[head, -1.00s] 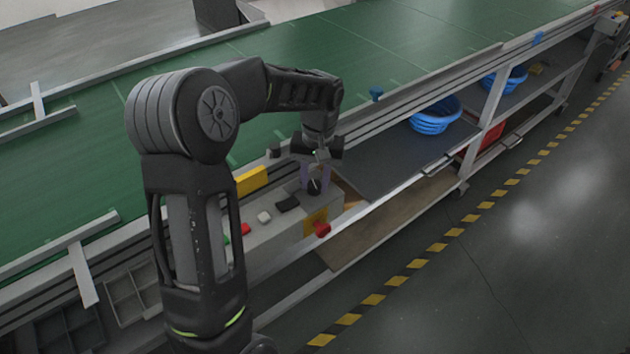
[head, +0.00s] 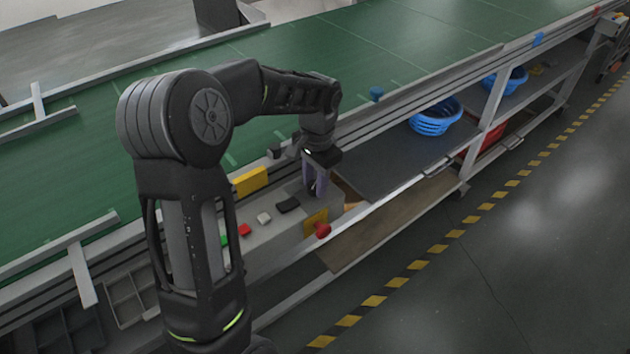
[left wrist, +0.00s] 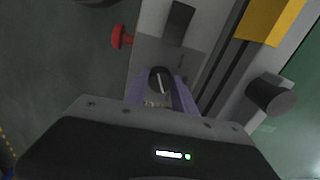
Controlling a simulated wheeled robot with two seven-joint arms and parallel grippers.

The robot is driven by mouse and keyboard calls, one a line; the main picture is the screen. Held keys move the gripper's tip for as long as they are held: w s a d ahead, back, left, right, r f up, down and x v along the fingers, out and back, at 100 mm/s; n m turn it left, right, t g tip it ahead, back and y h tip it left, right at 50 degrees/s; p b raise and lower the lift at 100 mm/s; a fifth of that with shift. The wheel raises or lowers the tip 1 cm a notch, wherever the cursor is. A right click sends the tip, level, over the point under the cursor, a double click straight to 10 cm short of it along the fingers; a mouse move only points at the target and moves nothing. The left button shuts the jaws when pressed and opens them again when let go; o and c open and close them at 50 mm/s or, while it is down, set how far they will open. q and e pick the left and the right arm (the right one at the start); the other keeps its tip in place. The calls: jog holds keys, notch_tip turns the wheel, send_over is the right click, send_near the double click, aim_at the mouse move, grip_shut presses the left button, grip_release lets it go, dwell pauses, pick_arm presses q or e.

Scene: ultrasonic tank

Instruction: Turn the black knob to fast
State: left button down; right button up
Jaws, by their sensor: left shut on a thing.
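The black knob (left wrist: 159,75), round with a white pointer line, shows in the left wrist view between the purple fingers of my left gripper (left wrist: 161,84). The gripper is shut on it, with one finger on each side. In the head view my left gripper (head: 316,184) points down onto the top of the grey control box (head: 276,236), and its fingers mostly hide the knob. I cannot read any speed marking around the knob. My right gripper is not in view.
On the box are a black switch (head: 288,204), a white button (head: 264,218) and a red button (head: 244,230). A red knob (head: 322,230) sticks out of its front. A yellow block (head: 250,181) stands behind, beside the green conveyor (head: 400,50).

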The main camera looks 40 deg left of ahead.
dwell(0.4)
pick_arm(q)
jog(key=c, duration=1)
grip_release()
jog(key=shift+c, duration=0.2)
jog(key=shift+r, duration=0.1)
jog(key=r, duration=0.7)
jog(key=shift+d+r+b, duration=0.2)
jog(key=shift+r+b, duration=0.1)
jog(key=shift+b, duration=0.05)
